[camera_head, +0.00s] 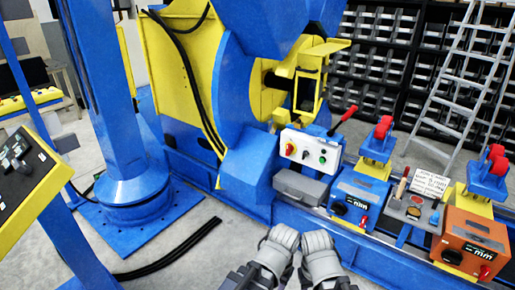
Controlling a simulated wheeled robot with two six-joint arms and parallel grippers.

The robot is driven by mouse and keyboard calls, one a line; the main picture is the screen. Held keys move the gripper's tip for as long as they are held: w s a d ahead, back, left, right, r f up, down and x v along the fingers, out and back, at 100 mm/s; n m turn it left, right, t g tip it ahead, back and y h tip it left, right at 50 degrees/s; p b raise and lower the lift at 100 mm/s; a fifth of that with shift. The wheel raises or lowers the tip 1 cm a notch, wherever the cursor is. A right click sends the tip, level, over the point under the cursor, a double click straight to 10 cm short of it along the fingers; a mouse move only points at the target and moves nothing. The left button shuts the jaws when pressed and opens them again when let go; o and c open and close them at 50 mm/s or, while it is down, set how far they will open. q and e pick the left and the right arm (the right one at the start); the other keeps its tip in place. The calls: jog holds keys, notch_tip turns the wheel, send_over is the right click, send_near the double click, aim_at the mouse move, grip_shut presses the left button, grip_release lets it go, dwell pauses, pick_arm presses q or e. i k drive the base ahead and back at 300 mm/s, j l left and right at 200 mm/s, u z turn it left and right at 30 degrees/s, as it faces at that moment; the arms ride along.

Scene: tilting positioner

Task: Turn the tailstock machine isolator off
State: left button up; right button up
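I cannot tell for certain which switch is the tailstock machine isolator. A white control box (308,151) on the blue machine carries a red knob on yellow (290,149) and smaller buttons. A blue box (355,200) on the rail has a black rotary knob (339,208) and a red part beside it. An orange box (470,243) at the right has a similar black knob (452,257). The knob settings are too small to read. My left gripper (282,238) and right gripper (318,243) are side by side at bottom centre, apart from all boxes; their fingers are unclear.
A grey panel (413,210) with a lever and buttons sits between the blue and orange boxes. A red-handled lever (344,120) and red rollers (383,127) stand above the rail. A yellow-edged console (28,170) is at left. Floor is clear left of my grippers, apart from dark cables.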

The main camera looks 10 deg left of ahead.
aim_at(289, 147)
jog(key=i+l+u, duration=0.2)
jog(key=i+z, duration=0.35)
jog(key=i, duration=1.2)
